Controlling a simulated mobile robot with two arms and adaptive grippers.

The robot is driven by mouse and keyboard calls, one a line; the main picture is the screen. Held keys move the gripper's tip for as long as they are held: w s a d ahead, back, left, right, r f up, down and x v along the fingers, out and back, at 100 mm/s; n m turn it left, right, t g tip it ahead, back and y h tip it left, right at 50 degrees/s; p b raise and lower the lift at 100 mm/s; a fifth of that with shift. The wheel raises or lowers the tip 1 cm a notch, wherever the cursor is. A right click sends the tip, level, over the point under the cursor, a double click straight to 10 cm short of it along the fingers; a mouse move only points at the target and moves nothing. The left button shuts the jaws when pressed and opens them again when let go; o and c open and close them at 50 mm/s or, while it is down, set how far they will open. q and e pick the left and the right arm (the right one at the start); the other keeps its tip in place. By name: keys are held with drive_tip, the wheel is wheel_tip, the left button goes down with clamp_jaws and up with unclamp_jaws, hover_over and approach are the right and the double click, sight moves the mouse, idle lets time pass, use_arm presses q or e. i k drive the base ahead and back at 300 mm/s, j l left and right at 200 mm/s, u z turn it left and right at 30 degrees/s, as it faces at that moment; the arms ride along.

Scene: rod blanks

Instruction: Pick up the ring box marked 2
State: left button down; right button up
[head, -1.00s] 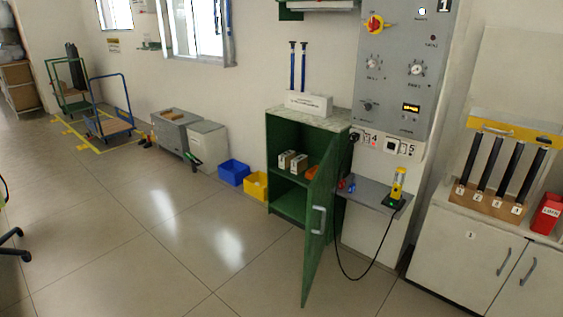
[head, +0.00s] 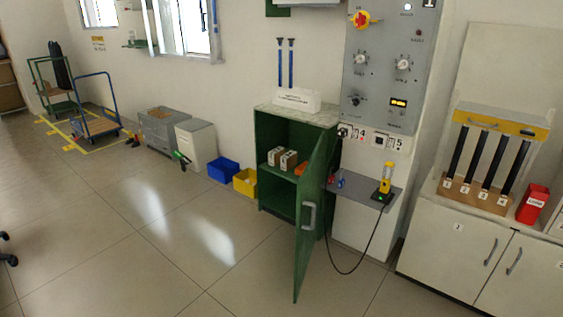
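Two small pale boxes stand side by side on the upper shelf inside the green cabinet (head: 275,201). The left box (head: 274,156) and the right box (head: 289,160) each have a dark mark on the front, too small to read, so I cannot tell which is marked 2. An orange item (head: 301,168) lies to their right, partly hidden by the cabinet's green door (head: 312,220), which stands open towards me. Neither of my grippers is in view.
A grey shelf (head: 365,192) with a yellow handheld device (head: 386,178) and hanging cable is right of the cabinet. A white cupboard (head: 440,245) bears a rack of black rods (head: 480,160). Blue (head: 222,168) and yellow (head: 246,182) bins stand left. The floor in front is clear.

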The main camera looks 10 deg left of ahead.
sight(273, 156)
drive_tip(key=i+j+u, duration=0.5)
drive_tip(key=i, duration=0.15)
drive_tip(key=i+u, duration=0.5)
drive_tip(key=i, duration=0.2)
drive_tip(key=i+l+u, duration=0.2)
drive_tip(key=i+u, duration=0.25)
drive_tip(key=i, duration=0.25)
drive_tip(key=i+z, duration=0.35)
drive_tip(key=i, duration=0.25)
drive_tip(key=i+j+z, duration=0.25)
drive_tip(key=i+z, duration=0.15)
drive_tip(key=i, duration=0.2)
